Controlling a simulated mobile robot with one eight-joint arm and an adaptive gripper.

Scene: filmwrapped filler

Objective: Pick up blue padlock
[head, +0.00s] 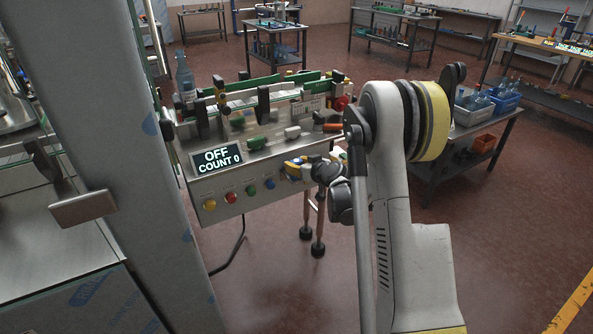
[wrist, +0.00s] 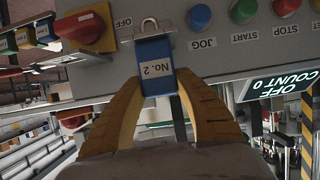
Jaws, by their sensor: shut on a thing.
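The blue padlock (wrist: 155,53) has a white label reading "No. 2" and a metal shackle (wrist: 149,24). It appears upside down in the wrist view, between the two yellow fingers of my gripper (wrist: 160,82). The fingers are shut on its body, one on each side. The shackle lies in front of the grey control panel; I cannot tell whether it is still hooked on something there. In the head view my gripper (head: 306,170) is at the right end of the panel front, small and partly hidden by my arm, and the padlock is not clearly distinguishable.
The panel carries a red rotary knob (wrist: 85,27), blue JOG (wrist: 200,16), green START (wrist: 243,11) and red STOP (wrist: 286,6) buttons. Other tagged padlocks (wrist: 26,36) are beside the knob. A display (head: 217,159) reads "OFF COUNT 0". Floor (head: 290,285) below is open.

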